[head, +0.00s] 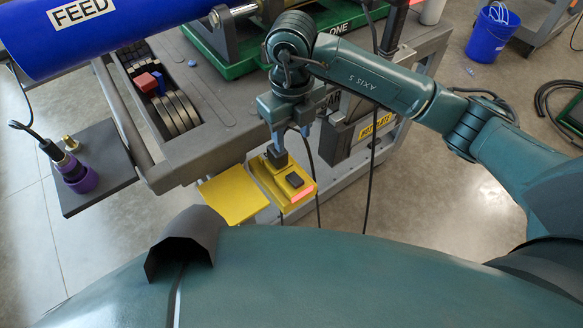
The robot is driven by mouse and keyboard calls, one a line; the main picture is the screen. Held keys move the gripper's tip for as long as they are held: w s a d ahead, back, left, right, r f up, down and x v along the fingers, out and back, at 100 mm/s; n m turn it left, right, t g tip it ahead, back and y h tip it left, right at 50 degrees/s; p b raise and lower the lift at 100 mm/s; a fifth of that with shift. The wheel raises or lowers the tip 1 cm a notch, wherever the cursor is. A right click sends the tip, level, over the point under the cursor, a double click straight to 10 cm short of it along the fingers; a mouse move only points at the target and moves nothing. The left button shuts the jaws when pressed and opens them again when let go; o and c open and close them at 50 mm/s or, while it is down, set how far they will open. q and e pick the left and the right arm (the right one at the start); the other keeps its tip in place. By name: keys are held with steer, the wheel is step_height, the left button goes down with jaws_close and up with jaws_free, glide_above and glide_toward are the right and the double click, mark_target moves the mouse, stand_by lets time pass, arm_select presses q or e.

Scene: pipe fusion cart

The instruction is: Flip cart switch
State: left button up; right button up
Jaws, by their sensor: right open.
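The yellow cart switch box (270,188) is mounted at the cart's front edge, in the lower middle of the head view. Its yellow cover (234,200) is swung open to the left. A black switch button (294,180) and a glowing pink-red strip (304,193) show on its face. My right gripper (279,155) comes down from above and is open, with its dark fingertip over the far end of the box. I cannot tell whether it touches the box. The fingertips partly hide that end. My left gripper is not in view.
A purple connector (73,172) sits on a dark side plate. Black cables hang beside the box. A blue bucket (490,35) stands on the floor behind.

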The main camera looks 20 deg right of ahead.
mark_target(292, 175)
step_height(292, 175, down, 11)
steer(key=shift+s, duration=0.1)
steer(key=shift+f, duration=0.8)
